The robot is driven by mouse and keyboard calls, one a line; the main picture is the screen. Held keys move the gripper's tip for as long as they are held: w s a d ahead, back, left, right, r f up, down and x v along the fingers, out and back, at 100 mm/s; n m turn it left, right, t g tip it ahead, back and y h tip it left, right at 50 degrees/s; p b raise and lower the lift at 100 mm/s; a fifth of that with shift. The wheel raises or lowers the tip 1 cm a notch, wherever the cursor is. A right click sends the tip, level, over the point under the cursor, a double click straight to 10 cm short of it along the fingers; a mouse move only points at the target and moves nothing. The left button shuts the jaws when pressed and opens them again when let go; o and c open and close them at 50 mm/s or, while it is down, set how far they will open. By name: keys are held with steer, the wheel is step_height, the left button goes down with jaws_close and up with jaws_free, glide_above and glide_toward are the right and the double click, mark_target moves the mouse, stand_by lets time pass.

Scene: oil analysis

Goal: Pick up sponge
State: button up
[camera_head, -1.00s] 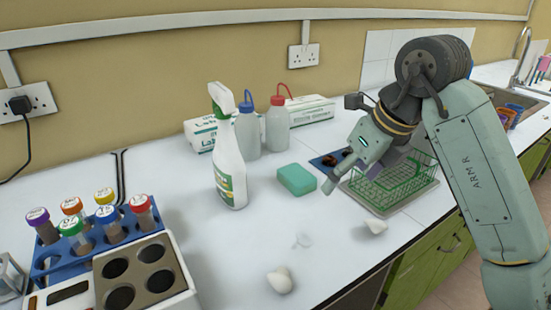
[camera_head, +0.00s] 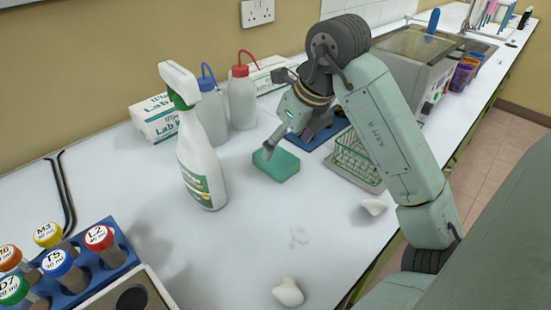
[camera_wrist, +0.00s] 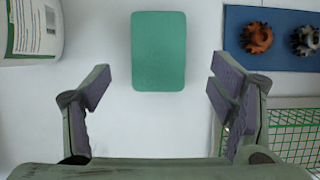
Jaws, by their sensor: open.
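The green sponge (camera_head: 280,167) lies flat on the white bench, to the right of the spray bottle. In the wrist view the sponge (camera_wrist: 158,52) is ahead of my gripper (camera_wrist: 157,88), roughly centred between the two open fingers and apart from them. In the head view my gripper (camera_head: 268,152) is above and beside the sponge, and one finger overlaps its left end in the picture. The other finger is hard to make out there. Nothing is held.
A white spray bottle (camera_head: 200,160) stands close left of the sponge. Two wash bottles (camera_head: 242,98) stand behind. A blue mat with gears (camera_wrist: 275,32) and a green wire rack (camera_head: 357,158) are at the right. Crumpled white pieces (camera_head: 288,292) lie in front.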

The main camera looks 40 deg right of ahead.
mark_target(277, 157)
steer(key=p+x, duration=0.2)
steer(key=x, duration=0.2)
steer(key=shift+w+a+f, duration=0.1)
steer(key=shift+w+a, duration=0.05)
steer(key=shift+w, duration=0.05)
steer(key=shift+w+f, duration=0.1)
steer(key=shift+f, duration=0.25)
steer(key=shift+f+b, duration=0.25)
steer(key=shift+b, duration=0.45)
steer(key=shift+c, duration=0.3)
steer(key=c, duration=0.8)
steer(key=shift+c, duration=0.2)
steer(key=shift+r+p, duration=0.25)
steer(key=shift+p, duration=0.15)
